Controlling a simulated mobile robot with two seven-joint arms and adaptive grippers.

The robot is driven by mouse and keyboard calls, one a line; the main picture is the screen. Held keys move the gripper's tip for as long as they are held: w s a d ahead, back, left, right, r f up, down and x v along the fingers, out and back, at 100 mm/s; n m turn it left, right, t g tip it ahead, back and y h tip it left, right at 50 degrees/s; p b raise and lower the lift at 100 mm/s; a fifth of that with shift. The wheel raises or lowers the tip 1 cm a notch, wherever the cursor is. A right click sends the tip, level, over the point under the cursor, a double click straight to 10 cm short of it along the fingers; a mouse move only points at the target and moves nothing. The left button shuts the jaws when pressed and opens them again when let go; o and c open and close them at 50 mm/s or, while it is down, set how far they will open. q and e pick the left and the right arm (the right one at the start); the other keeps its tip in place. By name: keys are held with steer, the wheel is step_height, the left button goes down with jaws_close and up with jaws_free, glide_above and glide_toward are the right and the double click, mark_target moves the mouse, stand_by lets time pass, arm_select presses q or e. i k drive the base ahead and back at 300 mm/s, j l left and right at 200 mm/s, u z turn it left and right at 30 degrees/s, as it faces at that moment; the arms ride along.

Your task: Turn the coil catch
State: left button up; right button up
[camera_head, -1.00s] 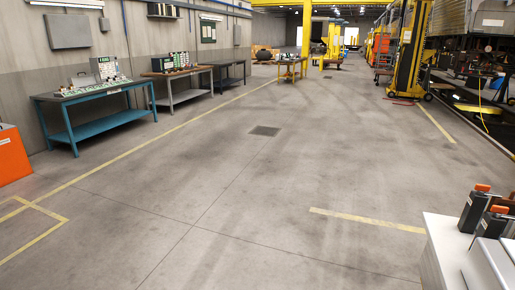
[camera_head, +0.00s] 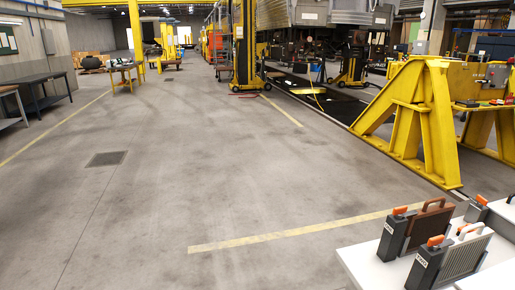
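I cannot make out a coil catch for certain in this view. Several dark box-shaped units with orange-tipped tops stand on a white surface (camera_head: 352,262) at the lower right. One unit (camera_head: 392,238) has a brown handled plate beside it, and a nearer unit (camera_head: 428,268) has a pale ribbed plate beside it. Whether any of these carries the catch is too small to tell. Neither of my grippers shows.
A yellow steel stand (camera_head: 428,110) with tools on top stands at the right. A yellow lifting column (camera_head: 245,50) stands near the raised railcar (camera_head: 330,12). A dark workbench (camera_head: 40,82) is at the left. The grey floor (camera_head: 200,190) in the middle is clear.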

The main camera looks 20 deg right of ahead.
mark_target(481, 201)
steer(key=i+z, duration=0.15)
steer(key=i, duration=0.7)
steer(key=i+j+z, duration=0.15)
steer(key=i, duration=0.65)
steer(key=i+l+z, duration=0.15)
steer(key=i+z, duration=0.6)
steer(key=z, duration=0.15)
steer(key=i+j+z, duration=0.1)
steer(key=i+z, duration=0.35)
steer(key=i+j+z, duration=0.2)
steer(key=z, duration=0.25)
steer(key=i+j, duration=0.05)
steer(key=i, duration=0.05)
